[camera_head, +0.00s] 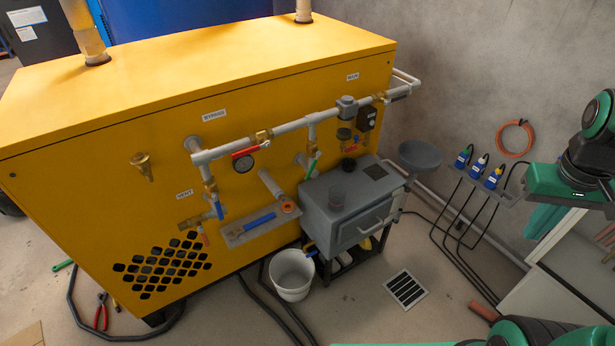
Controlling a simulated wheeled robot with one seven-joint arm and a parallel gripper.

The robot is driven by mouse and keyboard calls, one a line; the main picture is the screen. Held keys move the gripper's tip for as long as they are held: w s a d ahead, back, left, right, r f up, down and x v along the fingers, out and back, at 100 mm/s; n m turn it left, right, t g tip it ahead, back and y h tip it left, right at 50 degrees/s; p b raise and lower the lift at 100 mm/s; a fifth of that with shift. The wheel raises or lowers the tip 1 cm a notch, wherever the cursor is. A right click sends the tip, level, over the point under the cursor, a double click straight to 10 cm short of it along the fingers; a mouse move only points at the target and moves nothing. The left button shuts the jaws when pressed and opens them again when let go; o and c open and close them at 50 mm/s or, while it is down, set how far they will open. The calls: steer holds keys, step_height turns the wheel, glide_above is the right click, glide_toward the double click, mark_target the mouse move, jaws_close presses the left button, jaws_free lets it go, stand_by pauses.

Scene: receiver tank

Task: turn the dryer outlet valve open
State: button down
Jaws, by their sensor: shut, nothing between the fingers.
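A yellow cabinet (180,120) fills the left and middle of the head view, with grey pipework (283,129) along its front. Several lever valves sit on the pipes: a red-handled valve (245,153) lying along the pipe under the BYPASS label (214,116), a blue-handled valve (219,209) near the VENT label (185,194), and a green-handled valve (312,166) pointing down. No readable label marks the dryer outlet valve. My arm shows at the right edge; my gripper is out of view.
A grey box (338,228) on a black stand juts out before the pipes, with a white bucket (293,274) beside it. A tray (258,228) holds a blue tool. Hoses and red pliers (101,312) lie on the floor. A floor grate (406,290) lies right.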

steer(key=w+a+f+n+t+h, duration=0.1)
steer(key=w+f+n, duration=0.25)
steer(key=w, duration=0.45)
steer(key=w+a+f+n+t, duration=0.2)
steer(key=w+f+n, duration=0.15)
steer(key=w, duration=0.35)
steer(key=n+t+y, duration=0.8)
steer(key=n+t, duration=0.1)
steer(key=n, duration=0.4)
glide_toward(313, 166)
steer(key=s+f, duration=0.3)
steer(key=s, duration=0.1)
steer(key=s+a+r+t, duration=0.2)
steer(key=a, duration=0.2)
steer(key=w+a+f, duration=0.1)
steer(key=w+f, duration=0.2)
steer(key=w, duration=0.8)
steer(key=shift+y, duration=0.3)
steer(key=shift+f, duration=0.15)
